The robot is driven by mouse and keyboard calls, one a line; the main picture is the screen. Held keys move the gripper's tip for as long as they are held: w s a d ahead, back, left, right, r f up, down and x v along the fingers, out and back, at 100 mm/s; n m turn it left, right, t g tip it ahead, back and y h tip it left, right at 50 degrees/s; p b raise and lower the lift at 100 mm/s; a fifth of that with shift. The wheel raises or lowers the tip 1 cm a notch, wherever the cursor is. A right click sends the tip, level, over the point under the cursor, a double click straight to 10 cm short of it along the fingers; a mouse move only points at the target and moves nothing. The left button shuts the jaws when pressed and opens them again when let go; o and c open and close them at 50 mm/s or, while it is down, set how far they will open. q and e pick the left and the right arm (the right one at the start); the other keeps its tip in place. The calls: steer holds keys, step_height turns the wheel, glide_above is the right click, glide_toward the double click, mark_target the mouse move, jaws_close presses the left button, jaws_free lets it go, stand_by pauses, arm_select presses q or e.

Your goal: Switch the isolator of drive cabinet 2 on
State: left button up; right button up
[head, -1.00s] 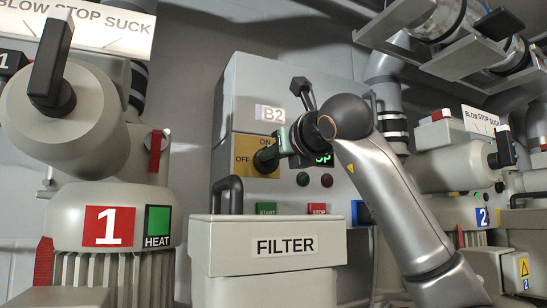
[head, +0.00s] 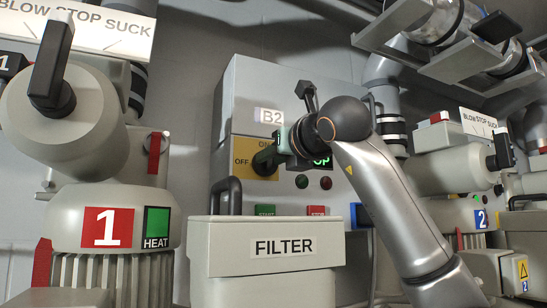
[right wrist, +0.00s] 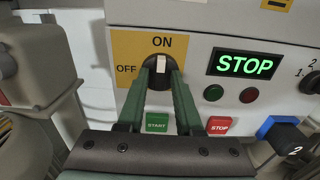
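Drive cabinet 2, the grey box labelled B2 (head: 238,95), stands in the middle of the head view. Its yellow isolator plate (head: 242,158) carries the words ON and OFF. In the right wrist view the black isolator handle (right wrist: 160,78) has its white mark upright, toward ON. My right gripper (right wrist: 161,85) has its green fingers on both sides of this handle and looks shut on it. The fingertips partly cover the handle. In the head view my right gripper (head: 268,157) reaches the plate from the right. My left gripper is not in view.
Beside the isolator are a lit STOP display (right wrist: 244,65), green START (right wrist: 157,122) and red STOP (right wrist: 220,126) buttons, and a blue-based switch (right wrist: 280,132). The FILTER box (head: 270,262) stands in front of the cabinet. Blower 1 (head: 110,200) is at left.

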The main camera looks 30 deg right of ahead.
steer(key=shift+o, duration=1)
steer(key=s+b, duration=0.4)
steer(key=s, duration=0.8)
steer(key=shift+s+a, duration=0.3)
steer(key=shift+a, duration=0.05)
